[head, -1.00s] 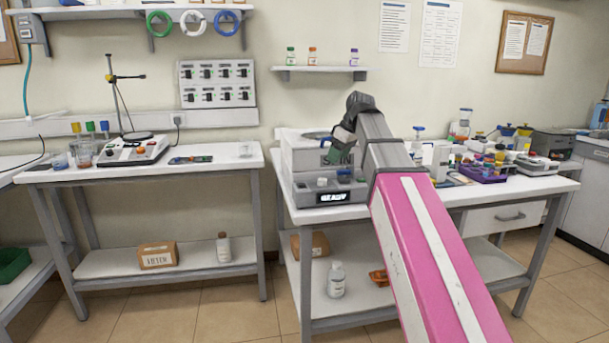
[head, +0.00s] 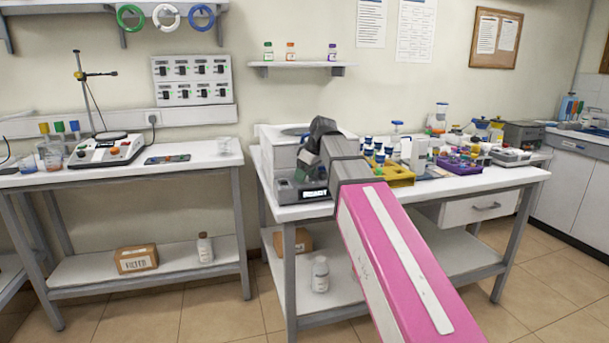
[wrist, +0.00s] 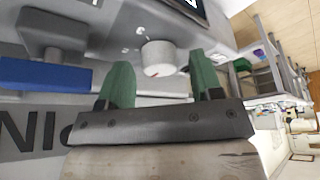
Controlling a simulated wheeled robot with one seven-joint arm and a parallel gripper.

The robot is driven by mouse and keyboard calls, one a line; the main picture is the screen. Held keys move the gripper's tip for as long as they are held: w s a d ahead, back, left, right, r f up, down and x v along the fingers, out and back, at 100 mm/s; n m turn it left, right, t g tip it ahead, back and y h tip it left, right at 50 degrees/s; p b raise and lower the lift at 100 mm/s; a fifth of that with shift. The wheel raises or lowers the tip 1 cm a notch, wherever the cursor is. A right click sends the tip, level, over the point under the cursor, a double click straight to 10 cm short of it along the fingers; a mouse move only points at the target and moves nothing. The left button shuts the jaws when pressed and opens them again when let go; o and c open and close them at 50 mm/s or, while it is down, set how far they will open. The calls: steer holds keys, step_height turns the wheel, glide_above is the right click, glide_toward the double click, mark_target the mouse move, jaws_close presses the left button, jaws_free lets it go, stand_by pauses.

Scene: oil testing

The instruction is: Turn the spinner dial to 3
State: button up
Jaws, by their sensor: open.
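The spinner (head: 272,156) is a white and grey box at the left end of the right bench. A small lit display (head: 314,193) on its front is partly covered. In the wrist view its dial (wrist: 158,58) is a round pale knob with a small red mark at its lower edge. My gripper (wrist: 160,66) is open, with green fingers to the left and right of the dial in the picture. I cannot tell whether they touch it or reach around it. In the head view my gripper (head: 308,168) is at the spinner's front, hiding the dial.
A dark screen edge (wrist: 192,8) and a blue block (wrist: 45,75) show near the fingers. A yellow rack (head: 398,175) with blue-capped vials stands right of the spinner, behind my arm. More labware crowds the bench's right. The left bench (head: 200,172) has free room.

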steer(key=shift+a+f, duration=0.1)
steer(key=shift+f, duration=0.1)
steer(key=c, duration=0.9)
